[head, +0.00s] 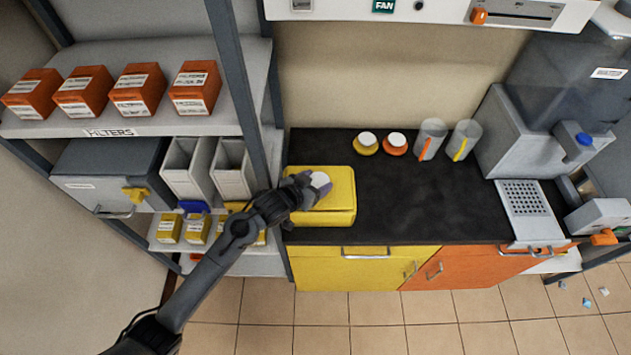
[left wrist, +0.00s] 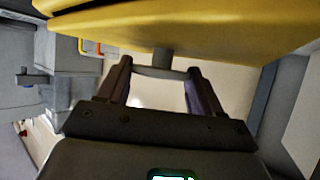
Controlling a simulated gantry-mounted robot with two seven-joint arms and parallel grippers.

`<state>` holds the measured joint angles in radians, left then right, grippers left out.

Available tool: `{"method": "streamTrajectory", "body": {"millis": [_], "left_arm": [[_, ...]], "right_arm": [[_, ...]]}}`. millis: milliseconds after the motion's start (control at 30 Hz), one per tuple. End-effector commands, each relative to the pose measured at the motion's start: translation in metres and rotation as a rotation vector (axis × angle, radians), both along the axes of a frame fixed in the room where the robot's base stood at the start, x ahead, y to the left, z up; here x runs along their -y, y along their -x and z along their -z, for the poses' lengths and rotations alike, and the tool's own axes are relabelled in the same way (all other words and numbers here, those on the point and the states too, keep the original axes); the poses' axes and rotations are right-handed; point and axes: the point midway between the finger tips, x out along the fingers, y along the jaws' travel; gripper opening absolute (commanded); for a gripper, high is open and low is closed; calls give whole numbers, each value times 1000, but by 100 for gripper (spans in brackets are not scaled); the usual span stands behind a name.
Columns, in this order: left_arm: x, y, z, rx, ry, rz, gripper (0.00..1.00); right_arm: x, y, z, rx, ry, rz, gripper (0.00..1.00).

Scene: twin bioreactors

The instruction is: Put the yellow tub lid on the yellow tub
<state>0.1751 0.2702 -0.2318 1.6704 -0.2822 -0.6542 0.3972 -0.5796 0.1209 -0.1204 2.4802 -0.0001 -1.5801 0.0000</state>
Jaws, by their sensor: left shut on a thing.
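The yellow tub (head: 333,218) stands on the left end of the black counter, against the shelf post. The yellow tub lid (head: 335,177) shows as a flat yellow top over the tub, with an edge line along the front. I cannot tell whether it is fully seated or slightly above the rim. My left gripper (head: 318,190) is over the lid, partly covering it. In the left wrist view my left gripper (left wrist: 160,72) is shut on a grey handle of the lid (left wrist: 190,28). My right gripper is not in view.
Two small jars with white caps (head: 367,141) and two clear cylinders (head: 430,138) stand at the back of the black counter (head: 420,195). A grey machine (head: 525,135) is at right. The shelf unit (head: 235,70) is close on the left. The counter's middle is clear.

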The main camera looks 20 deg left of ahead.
Motion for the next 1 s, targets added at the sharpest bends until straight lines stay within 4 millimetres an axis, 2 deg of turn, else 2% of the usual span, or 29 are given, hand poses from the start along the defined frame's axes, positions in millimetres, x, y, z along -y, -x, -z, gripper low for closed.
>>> {"method": "streamTrajectory", "body": {"millis": [67,100,267,667,833,1000], "left_arm": [[0,0,2,1,0,0,32],[0,0,3,0,0,1,67],[0,0,3,0,0,0,91],[-1,2,-2,-1,-1,-1,91],[-6,19,-12,0,0,-1,91],[-14,46,-27,0,0,0,91]], "right_arm": [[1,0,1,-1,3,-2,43],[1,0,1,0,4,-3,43],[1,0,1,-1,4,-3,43],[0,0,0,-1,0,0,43],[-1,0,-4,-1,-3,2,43],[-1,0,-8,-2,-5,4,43]]}}
